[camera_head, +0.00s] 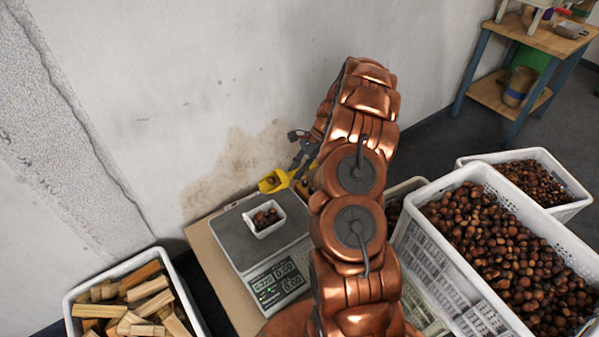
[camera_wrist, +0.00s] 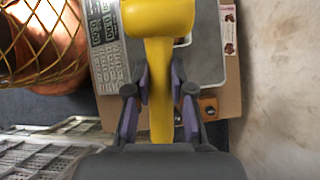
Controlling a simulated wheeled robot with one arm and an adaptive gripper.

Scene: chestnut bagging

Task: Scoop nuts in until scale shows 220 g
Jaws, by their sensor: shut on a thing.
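My gripper (camera_head: 304,160) is shut on the handle of a yellow scoop (camera_head: 273,182); the wrist view shows the fingers (camera_wrist: 160,98) on both sides of the scoop (camera_wrist: 160,22). The scoop is in the air beside and above the scale. A small brown patch shows in its bowl, perhaps a nut. A white tray (camera_head: 275,228) holding several nuts (camera_head: 265,217) sits on the plate of the grey scale (camera_head: 237,244). The scale's display (camera_head: 275,281) is lit, but its digits are too small to read surely. In the wrist view the scoop hides most of the tray.
A large white crate of chestnuts (camera_head: 431,240) stands right of my arm, with another nut crate (camera_head: 575,211) behind it. A crate of firewood (camera_head: 70,308) stands at lower left. The scale rests on a cardboard box (camera_head: 205,253) near the wall. A wooden workbench (camera_head: 540,40) stands far right.

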